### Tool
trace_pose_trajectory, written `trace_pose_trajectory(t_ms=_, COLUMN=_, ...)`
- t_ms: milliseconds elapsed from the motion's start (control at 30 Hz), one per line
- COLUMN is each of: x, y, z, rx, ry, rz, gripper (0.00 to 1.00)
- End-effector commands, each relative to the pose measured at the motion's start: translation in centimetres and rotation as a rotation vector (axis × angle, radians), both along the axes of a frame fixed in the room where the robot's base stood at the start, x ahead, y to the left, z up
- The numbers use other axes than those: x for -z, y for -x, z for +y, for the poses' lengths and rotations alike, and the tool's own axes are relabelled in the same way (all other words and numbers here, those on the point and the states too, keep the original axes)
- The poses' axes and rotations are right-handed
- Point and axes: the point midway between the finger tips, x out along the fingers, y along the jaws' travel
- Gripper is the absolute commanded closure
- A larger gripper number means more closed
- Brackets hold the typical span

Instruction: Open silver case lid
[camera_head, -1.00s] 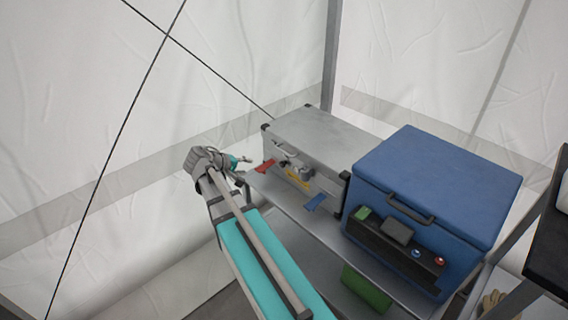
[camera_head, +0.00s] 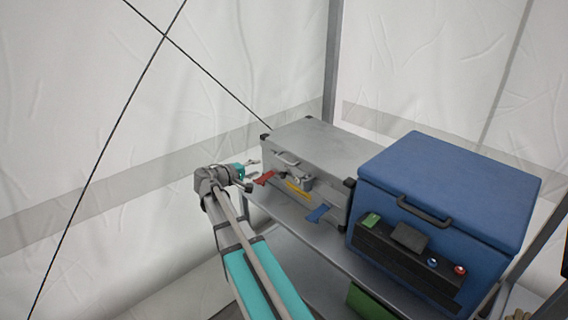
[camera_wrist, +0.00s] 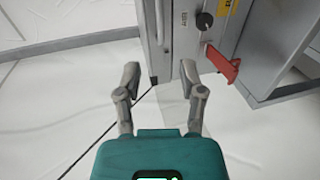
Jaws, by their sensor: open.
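The silver case (camera_head: 325,144) stands on a grey shelf in the head view with its lid shut. Its front carries a handle (camera_head: 287,159), a yellow label (camera_head: 297,190), a red latch (camera_head: 264,178) and a blue latch (camera_head: 317,213). Both latches stick out from the front. My gripper (camera_head: 251,168) is open and empty, left of the case near the red latch. In the wrist view, the red latch (camera_wrist: 223,66) is right of my open gripper (camera_wrist: 160,78), apart from the fingers. The blue latch is not visible there.
A blue box (camera_head: 450,185) with a black handle and control panel stands right of the case. The grey shelf (camera_head: 285,213) runs under both. A green object (camera_head: 370,302) is below the shelf. White tent walls (camera_head: 240,60) stand behind; open space lies left of my gripper.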

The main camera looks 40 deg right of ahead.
Motion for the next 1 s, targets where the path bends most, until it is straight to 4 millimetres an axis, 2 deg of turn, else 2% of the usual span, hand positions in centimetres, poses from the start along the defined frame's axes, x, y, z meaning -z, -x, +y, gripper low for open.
trace_pose_trajectory(t_ms=267, x=0.1, y=0.0, z=-0.2, rx=0.001, ry=-0.001, rz=0.000, gripper=0.49)
trace_pose_trajectory(t_ms=467, x=0.4, y=-0.1, z=-1.4, rx=0.002, ry=-0.002, rz=0.000, gripper=0.49)
trace_pose_trajectory(t_ms=667, x=0.9, y=-0.3, z=-3.6, rx=0.002, ry=-0.002, rz=0.001, gripper=0.49)
trace_pose_trajectory(t_ms=1000, x=2.0, y=-0.7, z=-8.4, rx=0.002, ry=-0.002, rz=0.000, gripper=0.49)
